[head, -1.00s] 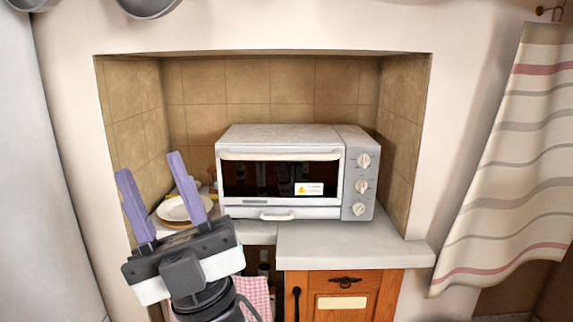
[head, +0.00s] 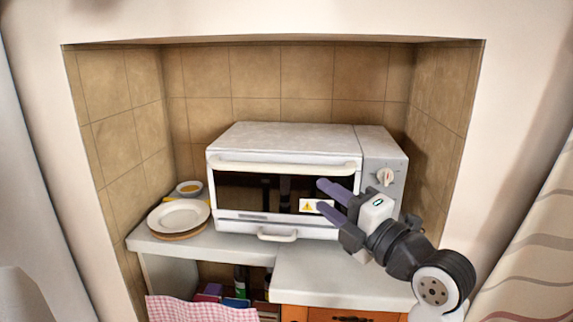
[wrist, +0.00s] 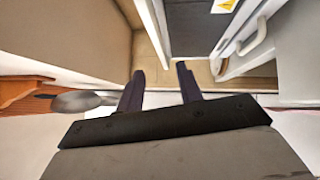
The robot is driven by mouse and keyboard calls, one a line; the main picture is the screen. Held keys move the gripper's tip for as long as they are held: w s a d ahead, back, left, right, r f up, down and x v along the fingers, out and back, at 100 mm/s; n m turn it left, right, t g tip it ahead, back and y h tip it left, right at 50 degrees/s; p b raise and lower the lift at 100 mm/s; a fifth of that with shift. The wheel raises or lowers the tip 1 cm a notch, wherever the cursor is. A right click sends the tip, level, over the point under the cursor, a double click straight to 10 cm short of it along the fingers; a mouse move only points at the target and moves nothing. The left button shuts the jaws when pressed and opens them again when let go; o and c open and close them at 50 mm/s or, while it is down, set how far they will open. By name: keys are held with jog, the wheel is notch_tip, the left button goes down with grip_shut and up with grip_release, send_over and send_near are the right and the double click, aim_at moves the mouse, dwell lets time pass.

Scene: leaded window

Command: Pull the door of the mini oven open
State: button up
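The white mini oven (head: 290,136) stands in the tiled niche with its door shut. The door has a dark glass pane (head: 255,192), a warning sticker and a pale bar handle (head: 285,168) along its top edge. My gripper (head: 322,196) is in front of the right part of the door, below the bar handle, and hides part of the right side. In the wrist view, my gripper (wrist: 160,72) has its two fingers apart with nothing held. A pale bar, seemingly the door handle (wrist: 152,28), runs down toward the gap between the fingertips. I cannot tell the depth between them.
A lower small handle (head: 278,235) sits under the door. A plate (head: 179,216) and a small bowl (head: 189,187) are left of the oven. The counter (head: 335,275) in front is clear. Niche walls close in both sides.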

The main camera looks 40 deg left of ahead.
aim_at(287, 170)
jog(key=p+x, duration=0.4)
jog(key=x, duration=0.7)
jog(key=shift+s+a+r, duration=0.1)
jog(key=shift+a+r, duration=0.1)
jog(key=shift+a, duration=0.05)
jog(key=shift+x, duration=0.75)
jog(key=shift+f, duration=0.1)
jog(key=shift+c, duration=0.2)
grip_shut()
